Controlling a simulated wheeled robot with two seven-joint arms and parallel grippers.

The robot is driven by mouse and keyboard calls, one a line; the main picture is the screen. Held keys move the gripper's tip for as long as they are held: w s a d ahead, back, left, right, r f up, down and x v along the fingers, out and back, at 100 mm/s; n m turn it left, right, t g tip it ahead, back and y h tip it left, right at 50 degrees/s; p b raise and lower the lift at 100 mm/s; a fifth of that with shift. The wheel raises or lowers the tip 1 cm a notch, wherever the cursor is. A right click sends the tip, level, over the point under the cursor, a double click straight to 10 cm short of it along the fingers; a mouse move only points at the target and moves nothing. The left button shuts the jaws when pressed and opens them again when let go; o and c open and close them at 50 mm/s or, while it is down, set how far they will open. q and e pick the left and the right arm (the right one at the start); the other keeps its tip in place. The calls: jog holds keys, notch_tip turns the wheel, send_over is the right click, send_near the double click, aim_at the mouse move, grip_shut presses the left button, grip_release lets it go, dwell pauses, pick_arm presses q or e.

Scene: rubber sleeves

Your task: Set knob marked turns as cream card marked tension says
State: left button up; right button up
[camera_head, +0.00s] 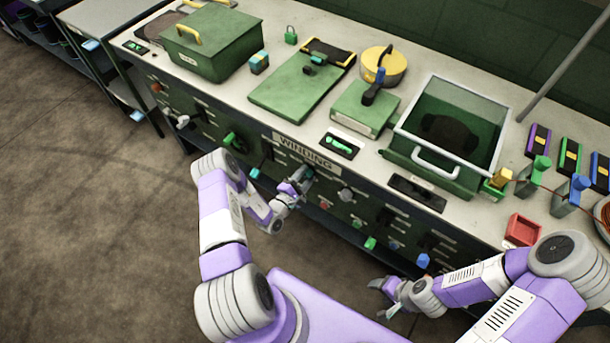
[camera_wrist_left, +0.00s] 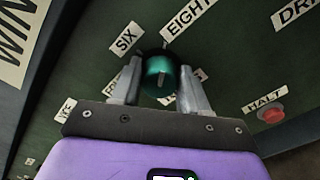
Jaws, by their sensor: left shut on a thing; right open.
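A dark teal knob (camera_wrist_left: 159,76) is on the green front panel in the left wrist view, with a pale line on its face. Labels SIX (camera_wrist_left: 125,38) and EIGHT (camera_wrist_left: 188,17) stand above it; labels below it are partly hidden by my fingers. My left gripper (camera_wrist_left: 160,88) is shut on this knob, one finger on each side. In the head view my left gripper (camera_head: 298,185) is at the panel below the WINDING sign. My right gripper (camera_head: 386,290) is open and empty, low in front of the bench. I cannot make out a cream card marked tension or the knob's title.
A red HALT button (camera_wrist_left: 271,113) is right of my left gripper. The WINDING sign (camera_head: 305,153) is on the bench edge. On the bench are a green lidded box (camera_head: 208,45), a clear-topped green bin (camera_head: 432,172), a yellow round tin (camera_head: 384,64) and a red tray (camera_head: 522,230).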

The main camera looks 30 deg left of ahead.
dwell(0.5)
pick_arm(q)
jog(key=o, duration=1)
jog(key=s, duration=0.2)
jog(key=s+p, duration=0.1)
jog(key=s, duration=0.4)
jog(key=shift+s+a, duration=0.3)
jog(key=shift+s, duration=0.05)
